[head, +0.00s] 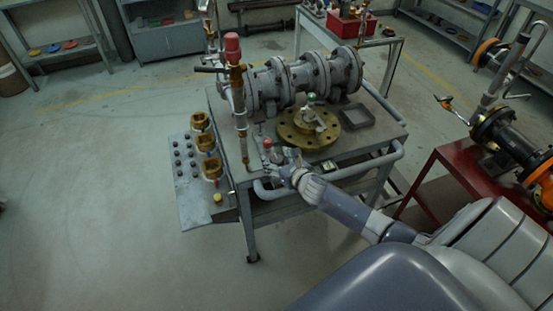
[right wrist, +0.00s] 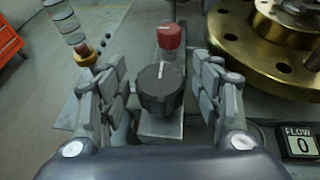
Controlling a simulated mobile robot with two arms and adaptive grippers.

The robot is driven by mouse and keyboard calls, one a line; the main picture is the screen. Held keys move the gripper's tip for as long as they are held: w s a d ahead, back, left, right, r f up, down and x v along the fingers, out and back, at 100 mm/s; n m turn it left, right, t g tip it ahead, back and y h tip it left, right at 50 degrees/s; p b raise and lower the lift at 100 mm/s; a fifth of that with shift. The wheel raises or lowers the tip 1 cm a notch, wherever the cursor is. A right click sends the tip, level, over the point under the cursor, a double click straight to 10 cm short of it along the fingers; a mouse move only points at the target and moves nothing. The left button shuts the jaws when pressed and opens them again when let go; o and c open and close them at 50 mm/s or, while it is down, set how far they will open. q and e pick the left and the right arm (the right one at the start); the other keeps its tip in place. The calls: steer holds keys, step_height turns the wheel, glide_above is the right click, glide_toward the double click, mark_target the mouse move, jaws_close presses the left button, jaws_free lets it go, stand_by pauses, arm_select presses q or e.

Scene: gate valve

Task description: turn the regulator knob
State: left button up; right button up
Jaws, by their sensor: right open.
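The regulator knob (right wrist: 160,88) is black and ribbed with a white pointer line, on a grey block. It shows in the middle of the right wrist view. My right gripper (head: 273,161) reaches the near edge of the valve table from the right. In the right wrist view its two fingers are open, one on each side of the knob, with a gap visible on both sides. The knob cannot be made out clearly in the head view. My left gripper is not in view.
A red cap (right wrist: 169,37) stands just behind the knob. A brass flange (right wrist: 236,45) lies to the right, and a FLOW display (right wrist: 300,142) reads 0. In the head view, a red-topped upright pipe (head: 236,85) stands left of the gripper. The floor at left is clear.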

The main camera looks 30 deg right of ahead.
steer(key=shift+w+f, duration=0.15)
steer(key=shift+w, duration=0.15)
steer(key=shift+c, duration=0.3)
steer(key=c, duration=1)
steer(key=shift+m, duration=0.3)
